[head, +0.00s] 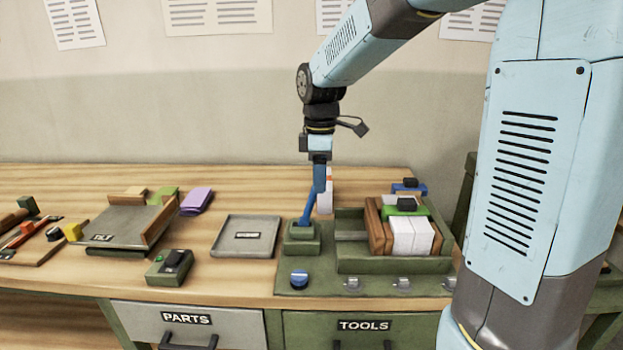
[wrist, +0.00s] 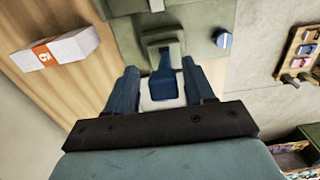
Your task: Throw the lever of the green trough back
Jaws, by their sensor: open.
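The green trough (head: 395,265) stands on the right part of the bench, with wood-sided holders and white cards in it. The blue lever (head: 307,212) rises from a green block (head: 302,236) at the trough's left end. It leans a little to the right at the top in the head view. My gripper (head: 319,180) points down over the lever. In the wrist view my gripper (wrist: 160,72) is open, with one finger on each side of the lever (wrist: 165,84). I cannot tell whether either finger touches it.
A white box with an orange label (head: 325,196) stands just behind the lever. A blue knob (head: 299,279) sits in front of the block.

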